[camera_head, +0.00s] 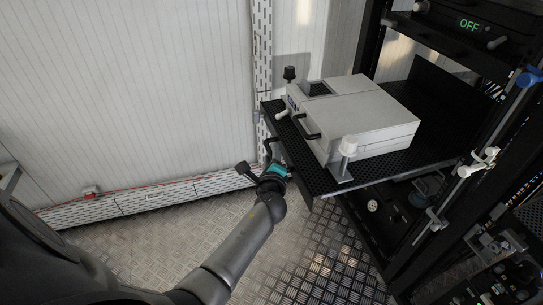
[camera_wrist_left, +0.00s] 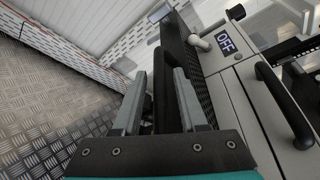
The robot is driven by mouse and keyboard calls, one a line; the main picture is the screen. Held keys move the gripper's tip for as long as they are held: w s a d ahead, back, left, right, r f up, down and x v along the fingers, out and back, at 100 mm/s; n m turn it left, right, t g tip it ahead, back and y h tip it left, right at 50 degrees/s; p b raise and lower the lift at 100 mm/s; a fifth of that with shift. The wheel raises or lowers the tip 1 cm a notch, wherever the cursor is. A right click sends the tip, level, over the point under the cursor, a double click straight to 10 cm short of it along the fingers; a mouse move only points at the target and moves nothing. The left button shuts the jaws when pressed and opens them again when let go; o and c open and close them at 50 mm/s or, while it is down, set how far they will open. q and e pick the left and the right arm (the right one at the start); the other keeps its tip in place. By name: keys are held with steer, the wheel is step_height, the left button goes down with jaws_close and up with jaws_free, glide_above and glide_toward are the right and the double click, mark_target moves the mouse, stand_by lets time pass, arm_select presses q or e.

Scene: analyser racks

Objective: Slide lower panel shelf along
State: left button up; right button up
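The lower panel shelf (camera_head: 319,182) is a black perforated tray standing out of the dark rack, with a light grey analyser box (camera_head: 370,118) on it. My left gripper (camera_head: 259,158) is at the shelf's front left edge. In the left wrist view, its two grey fingers (camera_wrist_left: 158,80) are apart, with a black upright bar of the shelf front (camera_wrist_left: 160,88) between them. A gap shows beside the left finger; contact on the right side is unclear. The box's black handle (camera_wrist_left: 284,100) is to the right of the fingers. My right gripper is not in view.
The rack (camera_head: 366,35) holds an upper unit reading OFF (camera_head: 468,25). A white knob (camera_head: 348,147) stands at the shelf's near edge. A white ribbed wall (camera_head: 130,90) is at the left. The metal floor (camera_head: 160,240) is clear in front of the shelf.

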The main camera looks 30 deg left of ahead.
arm_select(q)
jaws_close()
stand_by(1.2)
